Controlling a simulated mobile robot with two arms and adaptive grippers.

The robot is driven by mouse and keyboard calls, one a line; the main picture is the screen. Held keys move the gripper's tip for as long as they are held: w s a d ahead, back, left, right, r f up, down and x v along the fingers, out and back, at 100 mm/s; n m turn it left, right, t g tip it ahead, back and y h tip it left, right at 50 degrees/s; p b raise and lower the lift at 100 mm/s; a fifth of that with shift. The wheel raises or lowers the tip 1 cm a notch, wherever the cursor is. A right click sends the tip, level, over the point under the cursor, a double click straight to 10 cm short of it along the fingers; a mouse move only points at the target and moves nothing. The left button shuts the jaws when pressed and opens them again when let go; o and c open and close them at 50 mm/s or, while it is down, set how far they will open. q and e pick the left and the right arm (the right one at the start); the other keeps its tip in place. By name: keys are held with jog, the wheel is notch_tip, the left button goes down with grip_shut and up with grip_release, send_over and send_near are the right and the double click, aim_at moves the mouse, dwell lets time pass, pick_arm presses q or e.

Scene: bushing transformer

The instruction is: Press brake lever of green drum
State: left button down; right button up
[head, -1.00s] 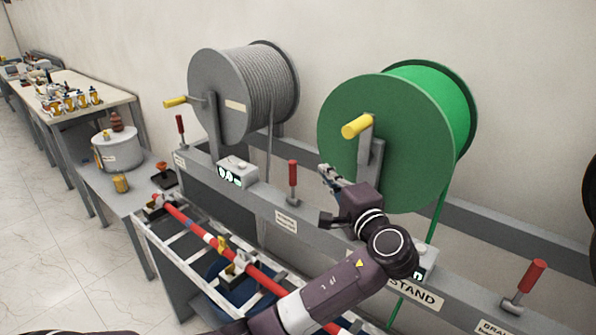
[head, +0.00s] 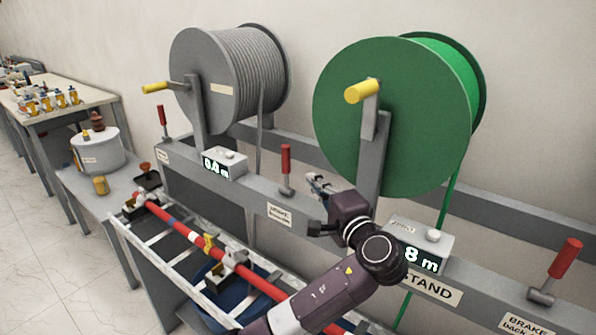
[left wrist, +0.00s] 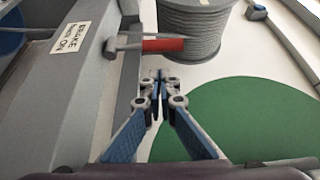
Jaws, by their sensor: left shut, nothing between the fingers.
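The green drum (head: 385,125) with a yellow crank handle stands on the grey stand at right of centre; its face also shows in the left wrist view (left wrist: 240,125). A red-handled brake lever (head: 286,160) stands upright on the stand's front rail, between the two drums. My left gripper (head: 318,183) is just right of this lever, shut and empty. In the left wrist view the shut fingertips (left wrist: 159,78) are just below the red handle (left wrist: 163,45), with a small gap. Another red brake lever (head: 565,258) leans at the far right.
A grey drum (head: 215,85) and another red lever (head: 162,122) are at the left. Meter boxes (head: 225,165) sit on the rail; the one by the green drum (head: 422,255) reads 8 m. A red bar (head: 185,225) lies on a rack in front.

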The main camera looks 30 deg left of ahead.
aim_at(286, 169)
pick_arm(q)
jog(key=shift+s, duration=0.1)
jog(key=p+x, duration=0.3)
jog(key=x, duration=0.7)
dwell(0.4)
